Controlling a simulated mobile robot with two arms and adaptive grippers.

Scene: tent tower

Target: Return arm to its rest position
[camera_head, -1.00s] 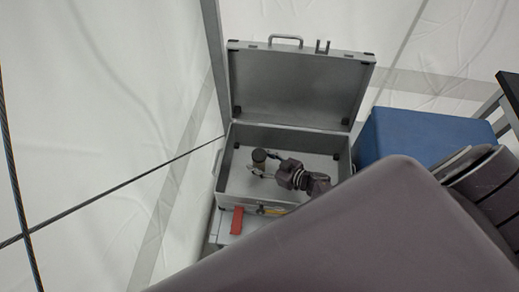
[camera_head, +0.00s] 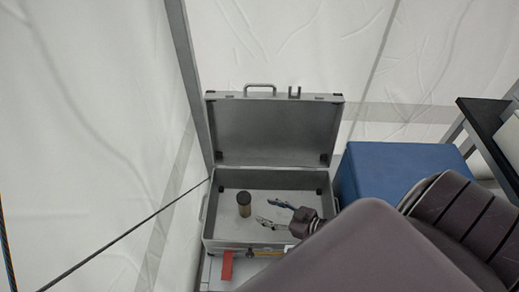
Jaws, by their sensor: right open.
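My right gripper (camera_head: 271,214) is open and empty, low over the front right part of the open metal case (camera_head: 212,232). Its fingers point left, toward a small dark cylinder (camera_head: 244,204) that stands upright on the case floor. The gripper is apart from the cylinder, to its right. My right arm fills the lower right and hides part of the case's front right corner. The case lid (camera_head: 268,130) is raised at the back. My left gripper is not in view.
A blue box (camera_head: 385,168) stands right of the case. A black-topped table (camera_head: 482,118) is at the right edge. A red object (camera_head: 227,266) is at the case's front. A dark cord (camera_head: 135,232) runs diagonally across the left, near the white tent wall (camera_head: 80,130).

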